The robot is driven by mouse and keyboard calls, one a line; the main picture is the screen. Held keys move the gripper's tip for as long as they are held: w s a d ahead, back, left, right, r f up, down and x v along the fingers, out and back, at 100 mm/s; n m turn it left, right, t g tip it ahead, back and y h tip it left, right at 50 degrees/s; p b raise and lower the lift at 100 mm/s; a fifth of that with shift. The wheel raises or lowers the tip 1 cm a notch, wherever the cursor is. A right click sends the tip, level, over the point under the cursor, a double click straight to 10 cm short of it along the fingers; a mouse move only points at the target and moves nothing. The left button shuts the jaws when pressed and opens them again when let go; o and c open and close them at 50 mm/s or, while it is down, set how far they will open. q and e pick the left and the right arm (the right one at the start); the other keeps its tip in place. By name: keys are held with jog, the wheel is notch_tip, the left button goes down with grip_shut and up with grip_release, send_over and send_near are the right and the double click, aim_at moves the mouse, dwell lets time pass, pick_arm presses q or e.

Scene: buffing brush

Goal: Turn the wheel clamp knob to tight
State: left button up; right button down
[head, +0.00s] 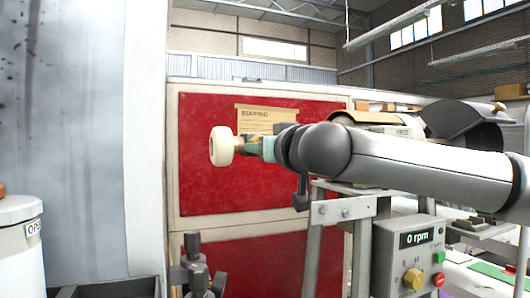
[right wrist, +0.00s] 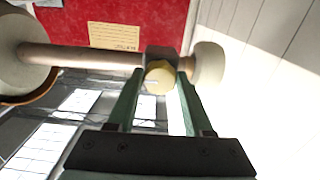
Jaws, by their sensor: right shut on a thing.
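The pale wheel (head: 222,146) sits at the left end of the spindle in the head view. It also shows in the right wrist view (right wrist: 208,64), just right of the fingers. A yellowish round clamp knob (right wrist: 159,79) sits on a dark block on the shaft beside the wheel. My right gripper (right wrist: 160,88) is shut on the knob, one teal finger on either side. In the head view my right gripper (head: 255,147) reaches in from the right and hides most of the knob and shaft. The knob's tightness cannot be told. My left gripper is not in view.
A control box (head: 408,256) reading 0 rpm, with a red and a green button, stands at lower right. A red panel with a buffing notice (head: 266,118) is behind. A white drum (head: 20,245) stands at left. Dark upright parts (head: 196,268) stand at bottom centre.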

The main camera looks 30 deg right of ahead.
jog(key=shift+r+m, duration=0.1)
jog(key=shift+m, duration=0.2)
jog(key=shift+c, duration=1.5)
grip_release()
jog(key=shift+s, duration=0.1)
jog(key=p+v, duration=0.1)
jog(key=v, duration=1.1)
jog(key=shift+s, duration=0.2)
